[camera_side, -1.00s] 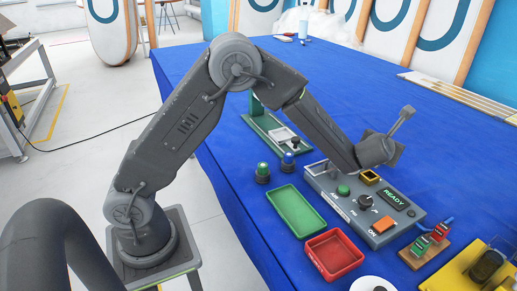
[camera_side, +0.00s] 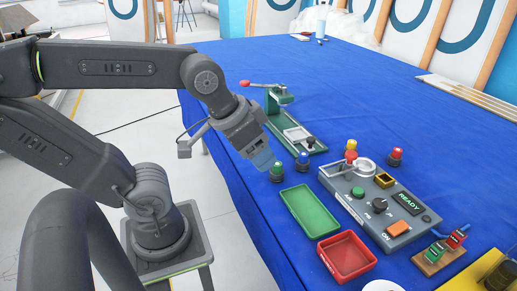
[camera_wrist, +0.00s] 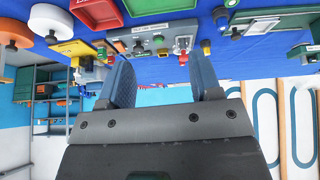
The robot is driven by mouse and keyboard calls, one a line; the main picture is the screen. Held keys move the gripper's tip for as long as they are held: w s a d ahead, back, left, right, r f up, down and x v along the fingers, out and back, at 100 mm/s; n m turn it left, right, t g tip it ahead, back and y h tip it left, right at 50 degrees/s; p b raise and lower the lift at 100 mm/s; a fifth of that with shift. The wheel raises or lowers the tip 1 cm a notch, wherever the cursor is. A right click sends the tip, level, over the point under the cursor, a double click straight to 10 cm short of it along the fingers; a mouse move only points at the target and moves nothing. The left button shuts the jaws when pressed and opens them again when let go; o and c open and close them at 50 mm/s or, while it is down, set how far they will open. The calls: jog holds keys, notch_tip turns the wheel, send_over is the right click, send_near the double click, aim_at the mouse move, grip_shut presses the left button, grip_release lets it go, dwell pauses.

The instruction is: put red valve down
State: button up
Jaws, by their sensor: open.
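A valve with a red top and dark base (camera_side: 396,157) stands upright on the blue cloth, behind the grey test box (camera_side: 375,205). My gripper (camera_side: 263,161) is left of the box, above and near the green-topped valve (camera_side: 277,173), well apart from the red valve. In the wrist view my gripper (camera_wrist: 163,75) shows two blue fingers spread apart with nothing between them. A blue-topped valve (camera_side: 303,162) stands beside the green one. A yellow-topped piece (camera_side: 351,146) stands behind a red knob at the box's silver ring.
A green tray (camera_side: 286,198) and a red tray (camera_side: 327,257) lie in front of the box. A green press with a red-ball lever (camera_side: 279,98) stands behind the valves. The far cloth (camera_side: 390,100) is clear.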

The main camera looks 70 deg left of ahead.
jog(key=shift+o, duration=1.4)
jog(key=shift+s+a+f, duration=0.1)
jog(key=shift+s+a, duration=0.05)
jog(key=shift+s, duration=0.1)
